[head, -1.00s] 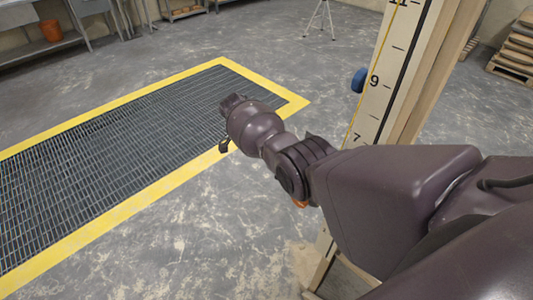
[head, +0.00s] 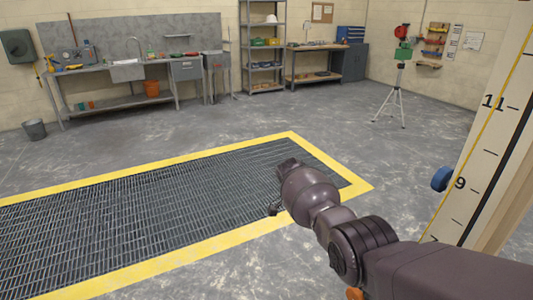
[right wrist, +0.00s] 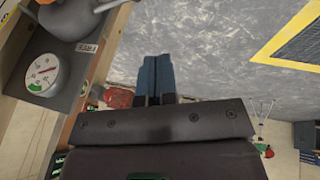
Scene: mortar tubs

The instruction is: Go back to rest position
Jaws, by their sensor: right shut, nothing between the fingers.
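My right arm (head: 345,235) comes in from the right in the head view and reaches out over the floor beside the grating. Its fingers cannot be made out there. In the right wrist view my right gripper (right wrist: 155,62) shows two blue fingers side by side, shut with nothing between them. Grey floor (right wrist: 205,50) lies beyond the fingertips. My left gripper is not in view.
A yellow-framed floor grating (head: 150,215) lies ahead. A tall wooden scale board (head: 490,120) with a blue knob (head: 441,178) stands close on the right. A tripod (head: 395,100) stands farther back. A dial gauge (right wrist: 42,72) is left in the wrist view. Back-wall workbenches stand beyond clear floor.

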